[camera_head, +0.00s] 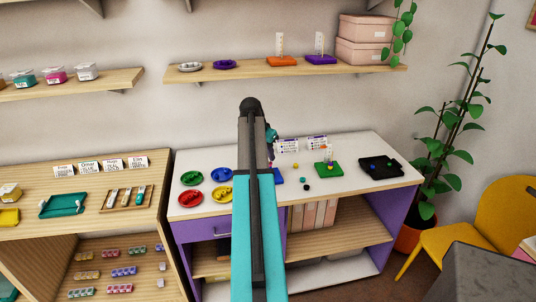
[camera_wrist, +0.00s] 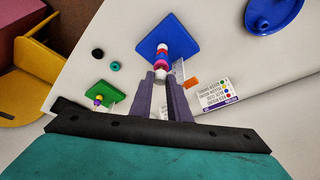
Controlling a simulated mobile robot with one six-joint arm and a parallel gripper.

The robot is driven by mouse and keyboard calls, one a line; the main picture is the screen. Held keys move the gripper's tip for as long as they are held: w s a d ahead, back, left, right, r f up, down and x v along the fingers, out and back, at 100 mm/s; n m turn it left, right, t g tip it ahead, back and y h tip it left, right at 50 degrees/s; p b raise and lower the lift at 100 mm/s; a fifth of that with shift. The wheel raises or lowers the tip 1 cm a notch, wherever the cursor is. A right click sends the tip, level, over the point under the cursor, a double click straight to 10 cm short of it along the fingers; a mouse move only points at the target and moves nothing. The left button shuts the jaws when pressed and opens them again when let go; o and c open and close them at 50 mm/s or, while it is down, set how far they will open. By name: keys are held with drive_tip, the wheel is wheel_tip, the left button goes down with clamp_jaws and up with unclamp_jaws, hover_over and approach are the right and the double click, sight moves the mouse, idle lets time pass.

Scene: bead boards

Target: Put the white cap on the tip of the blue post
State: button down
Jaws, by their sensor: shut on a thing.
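The blue board (camera_wrist: 180,35) lies on the white table top in the wrist view. In the head view only its corner (camera_head: 279,177) shows beside my arm. A short stack of red, white and pinkish beads (camera_wrist: 162,54) stands on it, and the post itself is mostly covered. My gripper (camera_wrist: 162,79) is over the board's near edge, shut on a small whitish piece, which looks like the white cap (camera_wrist: 160,74). The cap lines up with the stack in this view. I cannot tell whether they touch. In the head view my arm hides the fingertips.
A green board (camera_head: 327,170) with a beaded post stands right of the blue one, and a black tray (camera_head: 381,167) lies farther right. Loose beads, one black (camera_wrist: 98,53), lie nearby. Bead dishes (camera_head: 191,178) stand left. A printed card (camera_wrist: 215,94) is close to my fingers.

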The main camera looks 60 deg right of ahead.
drive_tip(key=shift+f, duration=0.25)
drive_tip(key=c, duration=1.6)
unclamp_jaws()
drive_tip(key=shift+r, duration=0.1)
drive_tip(key=shift+b+v, duration=1.55)
drive_tip(key=shift+v, duration=5.3)
